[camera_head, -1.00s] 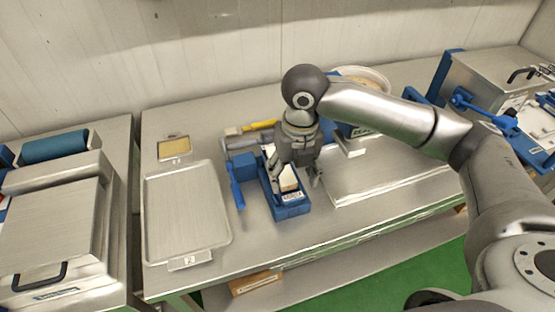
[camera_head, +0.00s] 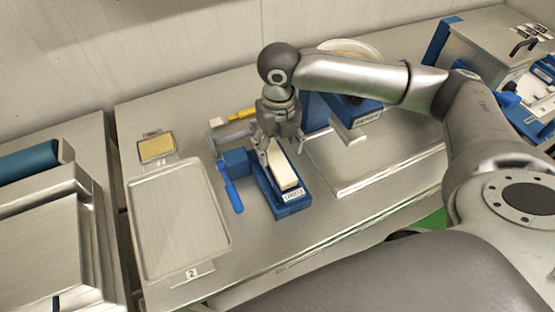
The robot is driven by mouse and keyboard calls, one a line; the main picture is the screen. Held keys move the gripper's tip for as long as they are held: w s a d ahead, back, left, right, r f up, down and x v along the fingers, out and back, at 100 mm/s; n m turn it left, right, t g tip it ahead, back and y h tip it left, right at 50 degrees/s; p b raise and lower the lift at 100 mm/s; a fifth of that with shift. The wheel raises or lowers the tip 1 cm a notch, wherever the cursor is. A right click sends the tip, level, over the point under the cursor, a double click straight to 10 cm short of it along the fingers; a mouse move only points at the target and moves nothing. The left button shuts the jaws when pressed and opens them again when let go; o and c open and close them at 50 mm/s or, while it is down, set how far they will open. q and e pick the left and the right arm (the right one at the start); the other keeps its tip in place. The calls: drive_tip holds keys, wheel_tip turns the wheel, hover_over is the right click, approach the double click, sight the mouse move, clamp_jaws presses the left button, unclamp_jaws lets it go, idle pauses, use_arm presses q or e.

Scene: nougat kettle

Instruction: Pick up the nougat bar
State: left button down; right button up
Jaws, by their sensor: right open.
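The nougat bar (camera_head: 283,171) is a pale block lying in a blue tray-like holder (camera_head: 291,207) with a white label on its front. My right gripper (camera_head: 282,153) hangs over the back end of the holder. Its fingers are apart, one at the left of the bar's far end and one to the right. I cannot tell whether the fingers touch the bar. The far end of the bar is partly hidden by the gripper. My left gripper is not in view.
A flat metal tray marked 2 (camera_head: 137,222) lies left of the holder, with a small tan-filled dish (camera_head: 156,147) behind it. A blue-handled tool (camera_head: 230,190) stands close beside the holder. A round bowl (camera_head: 349,49) and a raised metal plate (camera_head: 385,166) are on the right.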

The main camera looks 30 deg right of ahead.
sight(278, 160)
wheel_tip(278, 160, down, 5)
drive_tip(key=shift+w+f+p, duration=0.1)
drive_tip(key=shift+p, duration=0.85)
drive_tip(key=shift+c, duration=1.6)
drive_tip(key=c, duration=0.4)
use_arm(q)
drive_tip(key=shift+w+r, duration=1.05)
use_arm(e)
drive_tip(key=c, duration=0.5)
